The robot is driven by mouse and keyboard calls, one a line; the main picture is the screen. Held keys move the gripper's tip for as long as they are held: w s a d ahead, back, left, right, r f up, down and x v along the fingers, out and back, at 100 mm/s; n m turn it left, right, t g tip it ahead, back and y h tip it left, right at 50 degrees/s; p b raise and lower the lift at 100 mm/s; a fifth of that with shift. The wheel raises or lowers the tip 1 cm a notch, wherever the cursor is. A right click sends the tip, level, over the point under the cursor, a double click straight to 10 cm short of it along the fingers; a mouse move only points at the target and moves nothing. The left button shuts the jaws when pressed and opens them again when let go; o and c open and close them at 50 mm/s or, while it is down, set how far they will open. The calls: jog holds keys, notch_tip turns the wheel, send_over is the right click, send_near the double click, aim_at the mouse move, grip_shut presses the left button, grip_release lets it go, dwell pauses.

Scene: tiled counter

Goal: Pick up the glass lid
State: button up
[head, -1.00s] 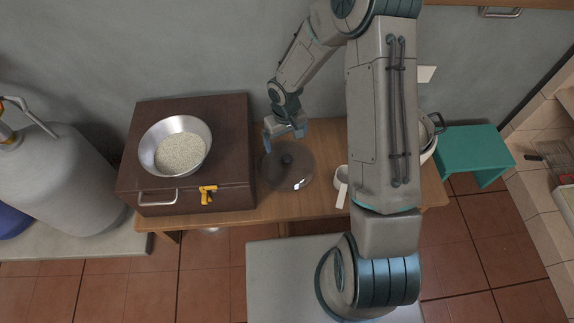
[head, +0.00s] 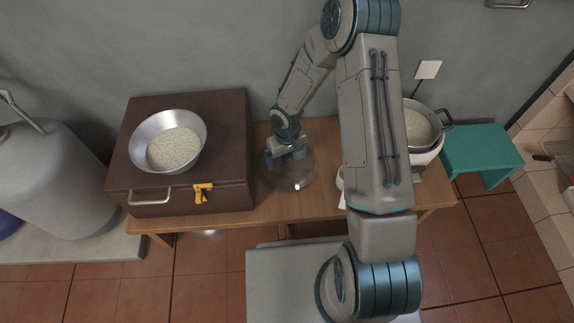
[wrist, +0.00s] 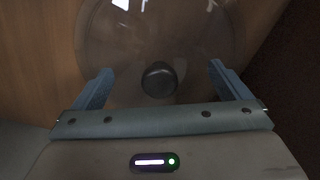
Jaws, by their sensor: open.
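The glass lid (head: 302,178) lies on the wooden table, right of the brown box. It is round and see-through, and its far part is hidden under my gripper in the head view. In the wrist view the lid (wrist: 190,40) fills the upper middle, with its dark round knob (wrist: 159,79) near its lower part. My gripper (head: 286,158) is over the lid, pointing down. In the wrist view my gripper (wrist: 157,84) is open, with one blue finger on each side of the knob. The fingers are apart from the knob.
The brown box (head: 230,150) stands close left of the lid, with a metal bowl of grains (head: 140,130) on top and a yellow clip-like object (head: 203,193) at its front. A pot (head: 437,140) stands right of my arm. A teal stool (head: 482,148) is farther right.

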jog(key=c, duration=2)
jog(key=shift+o, duration=0.2)
jog(key=shift+s+r, duration=0.1)
